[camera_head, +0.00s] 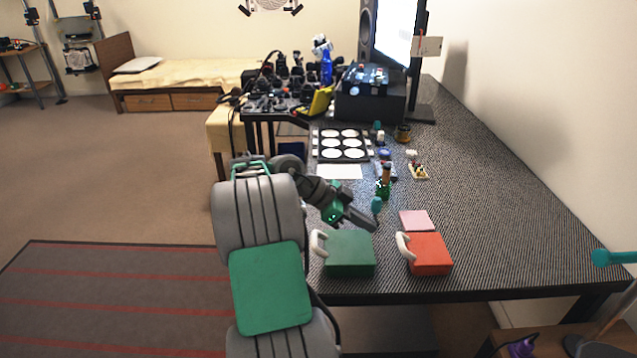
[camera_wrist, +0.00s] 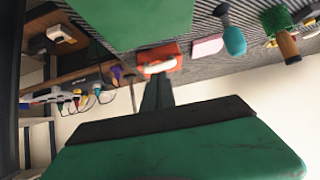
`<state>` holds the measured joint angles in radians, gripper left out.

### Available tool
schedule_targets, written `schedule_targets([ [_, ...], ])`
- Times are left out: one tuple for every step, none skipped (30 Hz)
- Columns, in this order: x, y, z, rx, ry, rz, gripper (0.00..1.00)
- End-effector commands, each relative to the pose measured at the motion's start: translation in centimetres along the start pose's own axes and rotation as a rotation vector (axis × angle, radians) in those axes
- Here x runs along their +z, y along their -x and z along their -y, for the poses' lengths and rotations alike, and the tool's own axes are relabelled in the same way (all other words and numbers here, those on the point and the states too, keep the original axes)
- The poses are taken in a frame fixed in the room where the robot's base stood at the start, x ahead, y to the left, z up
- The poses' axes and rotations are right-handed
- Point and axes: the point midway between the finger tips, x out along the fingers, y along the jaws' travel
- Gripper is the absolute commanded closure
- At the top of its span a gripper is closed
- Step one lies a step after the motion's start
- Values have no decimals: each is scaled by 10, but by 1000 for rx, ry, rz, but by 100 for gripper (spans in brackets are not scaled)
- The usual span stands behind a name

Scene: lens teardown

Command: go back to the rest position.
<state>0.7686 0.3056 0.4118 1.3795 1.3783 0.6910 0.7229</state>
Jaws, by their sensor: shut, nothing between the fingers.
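My gripper (camera_head: 363,219) is shut and empty in the head view, held above the desk just behind the green case. In the wrist view my shut gripper (camera_wrist: 157,92) points toward the red case. The green case (camera_head: 349,254) with a white handle stands at the desk's front edge. The red case (camera_head: 430,254) stands to its right, also with a white handle; it shows in the wrist view (camera_wrist: 160,53) too.
The desk (camera_head: 490,215) has free room on its right side. A pink pad (camera_head: 416,220) lies behind the red case. A tray with white discs (camera_head: 341,131), a white sheet (camera_head: 339,171) and a small flower model (camera_head: 417,168) lie farther back. A monitor (camera_head: 396,30) stands at the back.

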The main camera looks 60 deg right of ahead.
Motion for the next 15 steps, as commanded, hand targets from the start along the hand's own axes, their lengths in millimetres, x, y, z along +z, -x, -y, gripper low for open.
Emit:
schedule_targets([
  [0,11,2,-24,28,15,100],
  [3,20,5,-49,64,31,100],
  [7,39,8,-96,129,60,100],
  [13,57,10,-143,194,86,100],
  [20,78,11,-197,273,115,100],
  [32,108,10,-277,392,155,100],
  [43,132,6,-342,490,185,100],
  [53,156,0,-408,591,211,100],
  [68,186,-12,-496,727,242,100],
  [79,208,-23,-561,828,262,100],
  [89,229,-37,-626,928,278,100],
  [103,254,-58,-711,1062,296,100],
  [111,273,-75,-776,1160,306,100],
  [120,290,-94,-840,1260,313,100],
  [129,310,-121,-925,1392,319,100],
])
